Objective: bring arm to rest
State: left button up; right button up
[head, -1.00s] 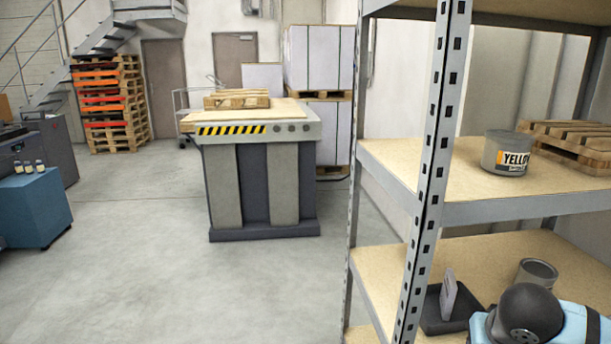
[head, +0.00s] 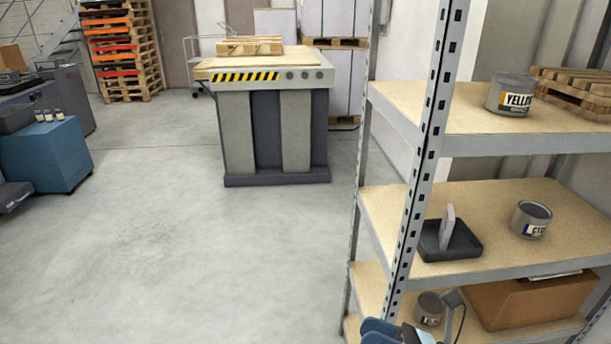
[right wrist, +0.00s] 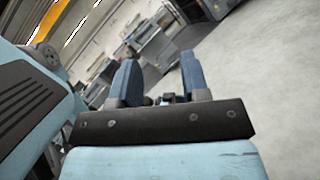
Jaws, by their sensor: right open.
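My right gripper (head: 392,332) shows at the bottom edge of the head view, in front of the lower part of the shelf rack. Only part of it is in the picture. In the right wrist view its two blue fingers (right wrist: 160,82) stand apart with nothing between them, so it is open and empty. It points across the room, with grey floor and machines beyond. My left gripper is in neither view.
A striped workbench (head: 275,120) stands ahead.

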jog(key=w+d+f+m+t+h, duration=0.1)
jog(key=d+f+m+t+h, duration=0.35)
jog(key=m, duration=0.95)
jog(key=w+d+f+m+t+h, duration=0.15)
jog(key=f+m+t+h, duration=0.5)
jog(key=m, duration=0.75)
jog(key=s+d+f+m+g+h, duration=0.2)
jog(key=s+f+m+g+h, duration=0.3)
jog(key=s+f+m+g, duration=0.55)
pick_arm(q)
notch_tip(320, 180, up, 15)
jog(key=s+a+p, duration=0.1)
jog(key=p, duration=1.8)
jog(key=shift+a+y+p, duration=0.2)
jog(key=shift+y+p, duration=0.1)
pick_arm(e)
notch_tip(320, 180, up, 11)
jog(key=d+m+t, duration=0.1)
jog(key=t, duration=0.2)
jog(key=shift+s, duration=0.15)
jog(key=shift+d+r+m, duration=0.1)
jog(key=shift+m, duration=0.15)
